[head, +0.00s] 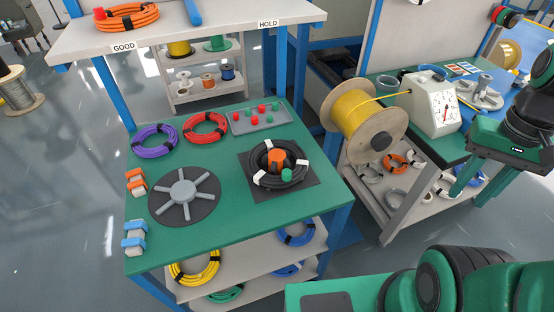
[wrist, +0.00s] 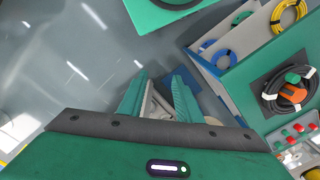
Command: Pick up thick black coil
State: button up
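The thick black coil (head: 256,163) lies on a dark square mat (head: 309,185) on the green table, with white bands around it. An orange block (head: 277,157) is in its middle, and a small green piece (head: 287,175) sits at its front. In the wrist view the coil (wrist: 287,107) shows at the far right edge. My gripper (head: 474,188) is at the right of the head view, well away from the coil, with another bench between them. In the wrist view its two green fingers (wrist: 160,80) are apart, with nothing held between them.
Purple (head: 155,141) and red (head: 205,127) coils, a grey tray (head: 258,119) and a dark spoked disc (head: 183,195) share the table. A shelf (head: 110,41) overhangs its back. A yellow cable spool (head: 364,119) and a white gauge machine (head: 432,104) stand at right.

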jog(key=shift+o, duration=0.5)
jog(key=n+g+y, duration=0.1)
jog(key=n+y, duration=0.4)
jog(key=n, duration=2.2)
send_near(290, 174)
jog(key=w+d+f, duration=0.1)
jog(key=w+d, duration=0.1)
jog(key=shift+n+y, duration=0.3)
jog(key=x, duration=0.5)
jog(key=shift+s+a+f, duration=0.15)
jog(key=shift+s+a, duration=0.1)
jog(key=shift+a, duration=0.15)
jog(key=shift+x, duration=2.9)
jog(key=c, duration=0.8)
grip_shut()
